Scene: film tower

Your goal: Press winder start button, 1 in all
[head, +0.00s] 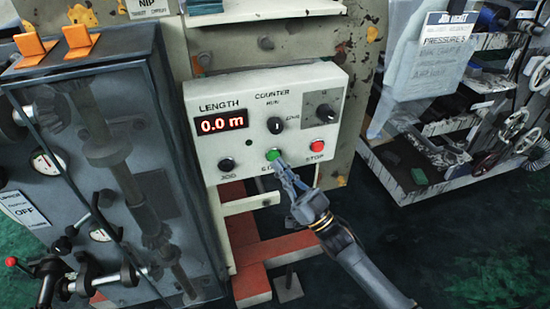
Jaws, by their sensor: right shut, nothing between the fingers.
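The green start button (273,155) is on the lower middle of a pale control box (236,149) in the head view. The display (222,122) on the box reads 0.0 m under the word LENGTH. My right gripper (279,166) is shut and empty, and its fingertips are at the lower edge of the green button. I cannot tell whether they touch it. The fingers partly cover the label below the button. The red stop button (317,146) is to the right. My left gripper is not in view.
A black jog button (226,165) and a counter switch (276,125) are also on the box. A grey cabinet with gauges (46,163) stands close on the left. A shelf with handwheels (516,122) stands at the right. Green floor is free at lower right.

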